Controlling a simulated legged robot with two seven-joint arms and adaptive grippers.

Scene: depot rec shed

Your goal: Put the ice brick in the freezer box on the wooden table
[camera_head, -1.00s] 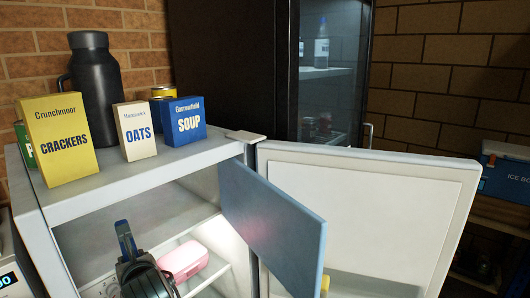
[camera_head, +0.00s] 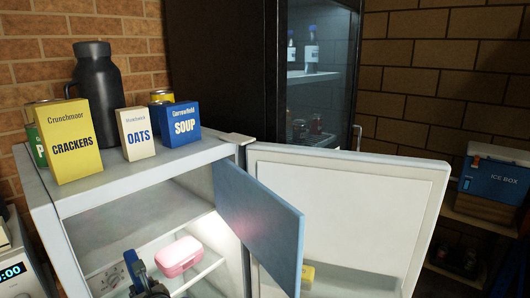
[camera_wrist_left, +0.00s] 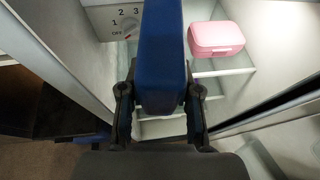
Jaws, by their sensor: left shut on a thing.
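My right gripper is not in view. No wooden table shows clearly.
The fridge door (camera_head: 345,205) stands open on the right. Crackers (camera_head: 68,145), oats (camera_head: 136,135), soup (camera_head: 180,124) and a dark flask (camera_head: 96,85) stand on top. A blue ice box (camera_head: 495,177) rests on a right-hand shelf. A dial (camera_wrist_left: 127,25) is inside the fridge.

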